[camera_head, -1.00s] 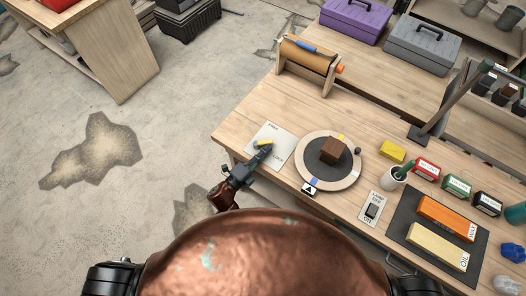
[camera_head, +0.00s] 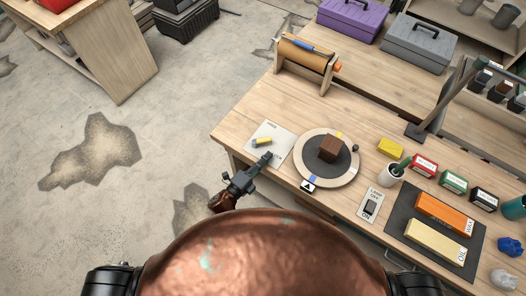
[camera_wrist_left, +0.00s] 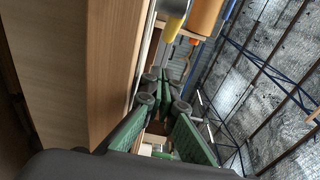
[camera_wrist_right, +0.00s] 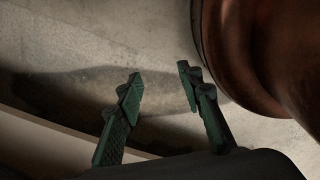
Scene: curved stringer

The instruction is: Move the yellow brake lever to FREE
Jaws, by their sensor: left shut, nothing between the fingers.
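The yellow brake lever (camera_head: 262,141) sits on a pale plate (camera_head: 256,132) at the near left corner of the workbench. The plate has small dark lettering at its top and lower right, too small to read surely. My left gripper (camera_head: 267,156) is shut and empty, just below the lever in the head view, apparently apart from it. In the left wrist view the closed green fingers (camera_wrist_left: 165,76) point toward a yellow piece (camera_wrist_left: 173,28), probably the lever. My right gripper (camera_wrist_right: 160,72) is open and empty in the right wrist view, over the floor; the head view does not show it.
Right of the plate is a round turntable (camera_head: 302,168) carrying a brown block (camera_head: 330,148). A roller stand (camera_head: 305,66) is behind. A lamp switch plate (camera_head: 370,205), a cup (camera_head: 391,175) and a dark mat (camera_head: 408,240) with two bars lie further right. Floor is free at left.

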